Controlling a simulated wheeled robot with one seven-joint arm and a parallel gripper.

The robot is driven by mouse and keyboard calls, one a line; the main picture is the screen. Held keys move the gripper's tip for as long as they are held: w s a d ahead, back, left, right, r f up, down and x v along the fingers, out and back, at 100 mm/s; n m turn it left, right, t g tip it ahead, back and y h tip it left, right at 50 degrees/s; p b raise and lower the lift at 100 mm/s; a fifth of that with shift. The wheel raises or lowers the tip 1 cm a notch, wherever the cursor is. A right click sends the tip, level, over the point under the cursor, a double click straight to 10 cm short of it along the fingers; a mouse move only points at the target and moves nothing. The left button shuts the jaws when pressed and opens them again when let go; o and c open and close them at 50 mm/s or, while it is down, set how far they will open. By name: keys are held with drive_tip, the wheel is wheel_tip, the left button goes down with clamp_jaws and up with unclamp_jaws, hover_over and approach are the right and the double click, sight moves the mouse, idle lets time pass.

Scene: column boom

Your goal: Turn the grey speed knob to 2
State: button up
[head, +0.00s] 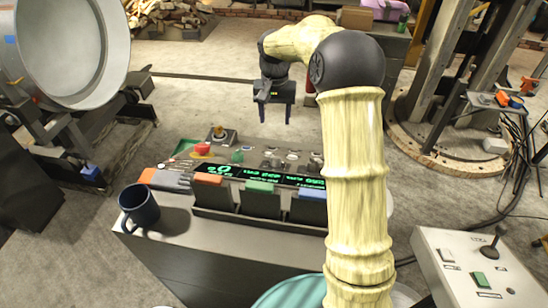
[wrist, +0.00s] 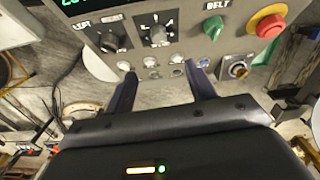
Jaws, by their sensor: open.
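The control panel (wrist: 185,50) fills the upper part of the wrist view. A grey knob (wrist: 158,34) with a ring of marks sits in its middle; I take it for the speed knob, but its label and setting are too small to read. A second dark knob (wrist: 115,41) is to its left, and a green knob (wrist: 213,28) marked BELT to its right. My gripper (wrist: 162,84) is open and empty, its fingertips apart from the knobs. In the head view my gripper (head: 274,114) hangs above and behind the panel, fingers pointing down.
In the head view a dark mug (head: 139,206) stands left of the green-lit displays (head: 262,175). A joystick box (head: 478,268) is at lower right.

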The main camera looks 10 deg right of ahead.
sight(276, 158)
wheel_tip(276, 158, down, 17)
drive_tip(key=p, duration=0.5)
drive_tip(key=shift+s+f+p, duration=0.1)
drive_tip(key=shift+f+p, duration=0.05)
drive_tip(key=shift+p, duration=0.15)
drive_tip(key=shift+d, duration=0.1)
drive_tip(key=c, duration=1)
